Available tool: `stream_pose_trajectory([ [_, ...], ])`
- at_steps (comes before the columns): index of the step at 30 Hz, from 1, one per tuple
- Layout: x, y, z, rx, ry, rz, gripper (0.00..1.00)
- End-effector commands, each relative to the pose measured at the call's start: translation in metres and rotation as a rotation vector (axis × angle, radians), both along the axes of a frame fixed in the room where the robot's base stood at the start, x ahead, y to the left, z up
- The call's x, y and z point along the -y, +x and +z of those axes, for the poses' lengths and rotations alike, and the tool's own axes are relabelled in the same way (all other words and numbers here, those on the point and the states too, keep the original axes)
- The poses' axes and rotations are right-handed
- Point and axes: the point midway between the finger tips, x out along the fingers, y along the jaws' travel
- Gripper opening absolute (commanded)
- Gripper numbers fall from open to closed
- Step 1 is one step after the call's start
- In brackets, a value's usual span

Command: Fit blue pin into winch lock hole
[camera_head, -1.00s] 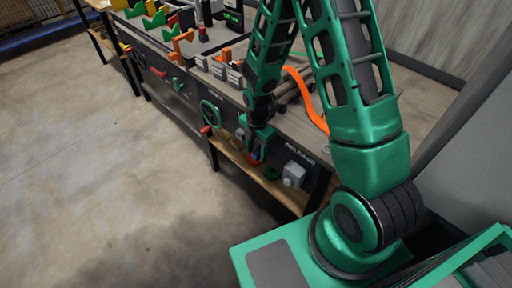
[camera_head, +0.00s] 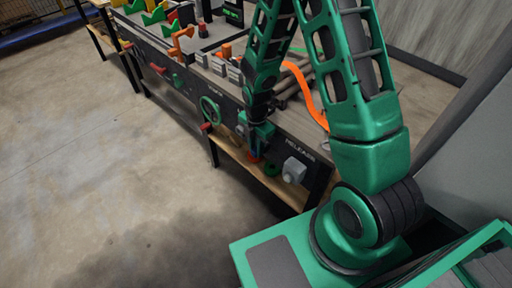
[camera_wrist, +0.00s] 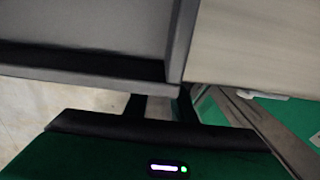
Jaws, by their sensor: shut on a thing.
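In the head view my gripper (camera_head: 258,147) points down at the front face of the bench, between the green handwheel (camera_head: 210,109) and a grey box. It is shut on the blue pin (camera_head: 255,153), of which only a small blue patch shows below the fingers. A bit of red shows beside the blue. The winch lock hole cannot be made out; my gripper and arm cover that area. In the wrist view the dark fingers reach up under a grey panel edge, and the pin's tip is hidden there.
The grey box (camera_head: 294,170) sticks out just right of my gripper, under the RELEASE label. A green ring (camera_head: 271,169) lies below, near a wooden shelf (camera_head: 233,152). An orange strip (camera_head: 306,90) lies on the bench top. The floor at left is clear.

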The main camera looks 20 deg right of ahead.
Motion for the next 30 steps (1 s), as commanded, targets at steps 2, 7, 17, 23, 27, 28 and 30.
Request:
stream_pose_trajectory([
  [2,-0.003,-0.001,0.000,0.000,0.001,0.002,0.00],
  [7,-0.007,-0.003,0.000,0.000,0.001,0.003,0.00],
  [17,-0.014,-0.006,0.000,0.000,0.001,0.002,0.00],
  [23,-0.019,-0.008,0.000,0.000,0.001,0.002,0.00],
  [27,-0.022,-0.009,0.000,-0.001,0.001,0.002,0.00],
  [28,-0.023,-0.010,0.000,-0.001,0.001,0.002,0.00],
  [30,-0.025,-0.011,0.000,-0.001,0.001,0.002,0.00],
])
